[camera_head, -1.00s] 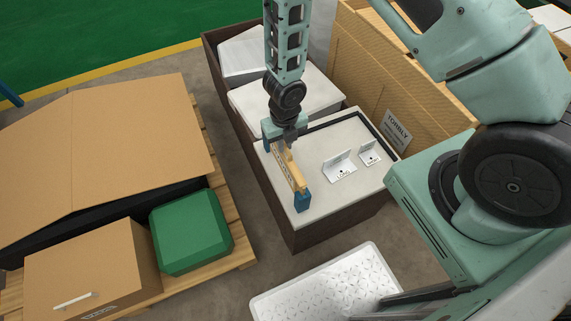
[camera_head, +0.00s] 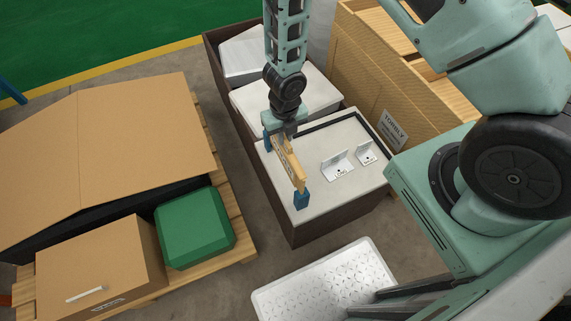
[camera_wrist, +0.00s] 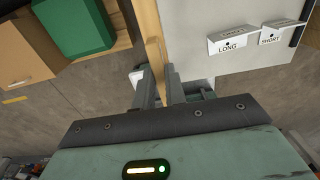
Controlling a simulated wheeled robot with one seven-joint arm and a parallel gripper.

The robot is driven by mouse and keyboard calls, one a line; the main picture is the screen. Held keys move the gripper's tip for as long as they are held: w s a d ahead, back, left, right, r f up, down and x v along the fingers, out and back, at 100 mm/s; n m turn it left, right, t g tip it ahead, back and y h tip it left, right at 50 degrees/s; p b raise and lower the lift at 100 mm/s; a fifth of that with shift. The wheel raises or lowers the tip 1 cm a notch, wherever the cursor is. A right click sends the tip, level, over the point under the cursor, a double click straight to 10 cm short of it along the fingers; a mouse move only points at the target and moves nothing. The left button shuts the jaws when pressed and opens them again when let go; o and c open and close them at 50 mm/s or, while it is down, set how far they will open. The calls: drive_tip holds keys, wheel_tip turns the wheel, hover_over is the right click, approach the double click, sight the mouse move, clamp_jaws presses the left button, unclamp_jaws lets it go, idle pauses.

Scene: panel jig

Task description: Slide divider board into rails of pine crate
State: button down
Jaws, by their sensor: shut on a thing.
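The divider board (camera_head: 288,157) is a narrow yellow wooden piece seen nearly edge-on. My gripper (camera_head: 283,134) is shut on it at its far part, above the white bench top (camera_head: 330,195). In the wrist view my gripper (camera_wrist: 160,85) has its fingers on both sides of the board (camera_wrist: 153,38). A blue block (camera_head: 301,201) is at the board's near end, and another blue piece shows by the far end; I cannot tell whether the board touches them. A pine crate (camera_head: 352,88) labelled TORBLY stands behind at the right, its inside partly hidden by my arm.
Two white signs, LONG (camera_head: 337,165) and SHORT (camera_head: 366,155), stand on the bench top right of the board. White boxes (camera_head: 300,92) stand behind. A pallet on the left holds a green box (camera_head: 195,228) and cardboard boxes (camera_head: 100,265). Floor between is clear.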

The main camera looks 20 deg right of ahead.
drive_tip(key=shift+r+p, duration=1.6)
drive_tip(key=shift+r, duration=0.2)
